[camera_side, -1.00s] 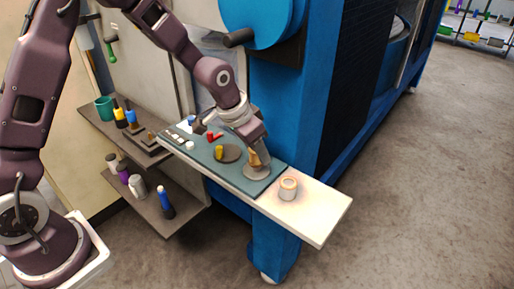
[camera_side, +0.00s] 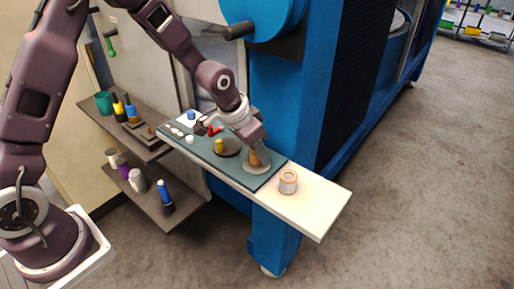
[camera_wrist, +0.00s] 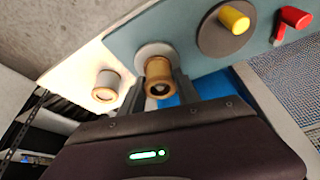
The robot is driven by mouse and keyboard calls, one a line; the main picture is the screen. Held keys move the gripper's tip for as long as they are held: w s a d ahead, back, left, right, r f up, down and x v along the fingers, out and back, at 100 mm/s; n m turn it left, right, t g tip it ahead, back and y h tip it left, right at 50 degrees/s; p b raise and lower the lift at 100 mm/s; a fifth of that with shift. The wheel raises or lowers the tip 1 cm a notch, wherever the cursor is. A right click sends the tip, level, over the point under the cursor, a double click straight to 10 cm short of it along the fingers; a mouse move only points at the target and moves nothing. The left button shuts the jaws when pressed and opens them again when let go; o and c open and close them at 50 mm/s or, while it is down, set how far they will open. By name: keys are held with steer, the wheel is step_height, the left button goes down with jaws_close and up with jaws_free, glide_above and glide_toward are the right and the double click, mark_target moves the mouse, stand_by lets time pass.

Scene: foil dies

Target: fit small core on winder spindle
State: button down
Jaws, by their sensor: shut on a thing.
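My gripper (camera_wrist: 160,90) is shut on a tan, ring-ended small core (camera_wrist: 158,78), whose open end with a dark hole faces the wrist camera. In the side view my gripper (camera_side: 257,147) points down, and the core (camera_side: 258,158) is roughly upright between its fingers. The core is over a round grey disc (camera_wrist: 152,50) on the teal mat, which also shows in the side view (camera_side: 248,168). The fingers and core hide the disc's middle, so I cannot tell whether the core is around a spindle or touching the disc.
A pale roll with a tan rim (camera_side: 288,182) stands on the bare white board (camera_side: 325,205). A yellow cylinder (camera_wrist: 235,20) stands on a dark disc (camera_wrist: 213,40), with a red piece (camera_wrist: 296,17) beyond. Shelves of bottles (camera_side: 138,180) are at left; a blue machine (camera_side: 285,100) stands behind.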

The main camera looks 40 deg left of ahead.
steer(key=shift+f, duration=0.1)
stand_by(0.3)
steer(key=c, duration=0.8)
jaws_free()
steer(key=s+a+r+n+y, duration=0.1)
steer(key=s+a+r, duration=0.2)
steer(key=s+r, duration=1.1)
steer(key=s+a+r+n, duration=0.1)
steer(key=s+r, duration=0.1)
steer(key=s, duration=0.6)
steer(key=s+a+r+n+t, duration=0.1)
steer(key=s+r, duration=0.2)
steer(key=s, duration=0.5)
steer(key=shift+r, duration=0.25)
